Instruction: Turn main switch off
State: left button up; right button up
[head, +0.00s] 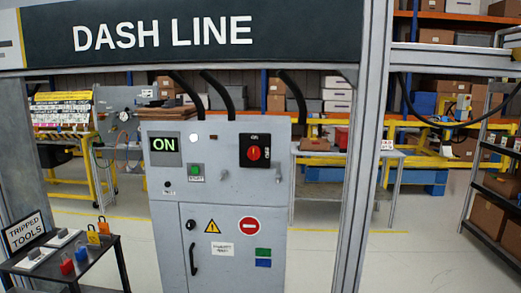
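The main switch (253,153) is a red rotary knob on a black plate, high on the right of a grey cabinet (215,185) in the head view. An ON mark is above the knob and an OFF mark is to its right. The knob's handle looks upright, towards ON, though it is small. A display (163,145) at the cabinet's upper left reads ON in green. Neither of my grippers is in view.
A green button (196,171) sits between display and switch. A door handle (194,258) sticks out below. Metal posts (362,150) frame the cabinet under a DASH LINE sign (165,33). A dark table (100,262) with locks and tools stands at lower left.

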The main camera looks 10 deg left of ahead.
aim_at(254, 152)
jog(key=i+l+u, duration=0.2)
jog(key=i, duration=0.65)
jog(key=j, duration=0.1)
